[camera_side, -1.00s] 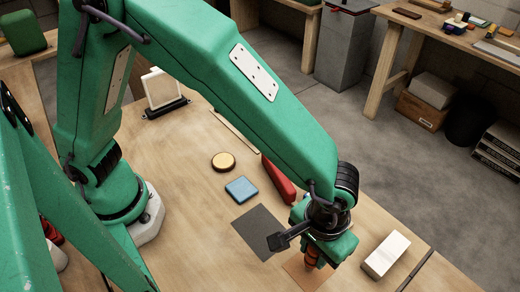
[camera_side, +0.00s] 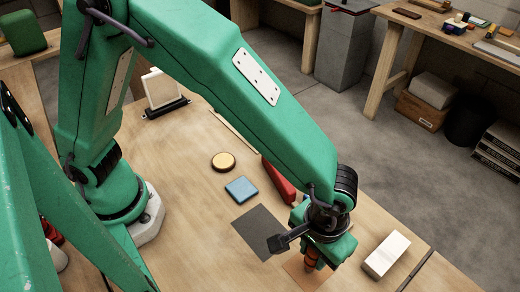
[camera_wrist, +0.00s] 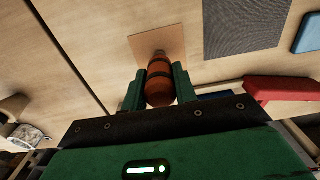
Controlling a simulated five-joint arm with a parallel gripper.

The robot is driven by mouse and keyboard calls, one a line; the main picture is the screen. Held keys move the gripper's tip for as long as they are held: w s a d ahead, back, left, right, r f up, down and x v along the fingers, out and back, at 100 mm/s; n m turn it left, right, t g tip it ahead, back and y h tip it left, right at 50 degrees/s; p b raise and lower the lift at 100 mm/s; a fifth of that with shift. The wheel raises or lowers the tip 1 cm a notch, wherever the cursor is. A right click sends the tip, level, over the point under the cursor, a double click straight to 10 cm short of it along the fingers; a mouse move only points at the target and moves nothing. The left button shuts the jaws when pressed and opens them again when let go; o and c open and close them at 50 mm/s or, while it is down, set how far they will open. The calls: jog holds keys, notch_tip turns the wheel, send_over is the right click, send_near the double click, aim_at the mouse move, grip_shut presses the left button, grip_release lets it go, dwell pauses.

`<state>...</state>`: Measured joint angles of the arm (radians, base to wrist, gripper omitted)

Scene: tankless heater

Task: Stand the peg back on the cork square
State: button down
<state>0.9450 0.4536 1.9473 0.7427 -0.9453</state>
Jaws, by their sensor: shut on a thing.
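The peg (camera_wrist: 160,85) is orange-brown with dark bands. My gripper (camera_wrist: 158,92) is shut on it, with one green finger on each side. In the side view the peg (camera_side: 311,259) shows below my gripper (camera_side: 313,254), pointing down and looking close to upright. The cork square (camera_wrist: 172,40) is a flat tan-orange patch on the table. It also shows in the side view (camera_side: 297,273), partly hidden by the peg and gripper. The peg's lower end is over the cork square. I cannot tell whether it touches.
A dark grey mat (camera_side: 259,231) lies left of the cork square. A white block (camera_side: 386,254) is to the right. The table's front right is clear.

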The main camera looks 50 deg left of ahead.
jog(key=shift+f, duration=0.3)
jog(key=c, duration=1)
grip_release()
jog(key=shift+r, duration=0.1)
jog(key=shift+r, duration=3.85)
